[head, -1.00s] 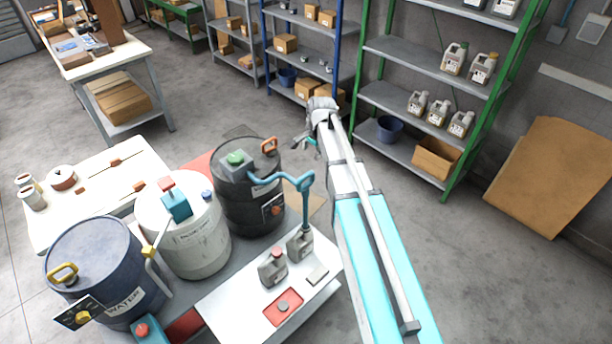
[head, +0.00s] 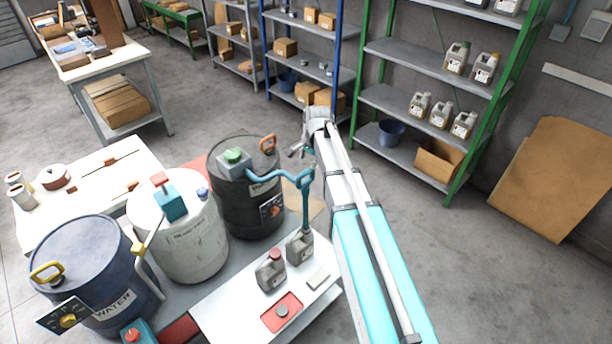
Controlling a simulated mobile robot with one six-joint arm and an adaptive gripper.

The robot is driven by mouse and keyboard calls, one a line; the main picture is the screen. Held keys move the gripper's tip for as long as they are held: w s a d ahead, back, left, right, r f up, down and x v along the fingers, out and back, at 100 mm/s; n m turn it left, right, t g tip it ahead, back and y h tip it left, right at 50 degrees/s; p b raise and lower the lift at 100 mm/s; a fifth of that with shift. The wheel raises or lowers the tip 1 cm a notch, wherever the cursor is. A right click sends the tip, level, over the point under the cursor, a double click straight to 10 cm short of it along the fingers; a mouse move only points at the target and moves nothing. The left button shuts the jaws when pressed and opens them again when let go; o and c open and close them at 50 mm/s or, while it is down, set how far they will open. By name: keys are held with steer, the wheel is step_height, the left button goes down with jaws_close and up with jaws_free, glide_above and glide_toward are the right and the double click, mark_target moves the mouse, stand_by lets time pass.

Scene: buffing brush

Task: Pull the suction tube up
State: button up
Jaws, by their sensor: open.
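The teal suction tube (head: 306,205) runs from the black drum (head: 246,212) across to the right, then drops straight down to a grey canister (head: 299,246) on the white table. Its lower end meets the canister's top; whether it goes inside is too small to tell.
A second grey canister (head: 270,270) and a red tray (head: 282,312) share the white table (head: 236,312). A white drum (head: 182,240) and a blue water drum (head: 100,278) stand left.

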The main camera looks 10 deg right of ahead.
mark_target(306, 171)
steer(key=shift+w+a+f+b, duration=0.1)
steer(key=shift+w+f+b, duration=0.05)
steer(key=shift+f+b, duration=0.75)
steer(key=shift+w+a+f+b, duration=0.1)
steer(key=shift+w+f+b, duration=0.1)
steer(key=shift+f+b, duration=0.75)
steer(key=shift+w+a+f+b, duration=0.1)
steer(key=shift+w+f+b, duration=0.05)
steer(key=shift+f+b, duration=0.75)
steer(key=shift+f, duration=0.15)
jaws_close()
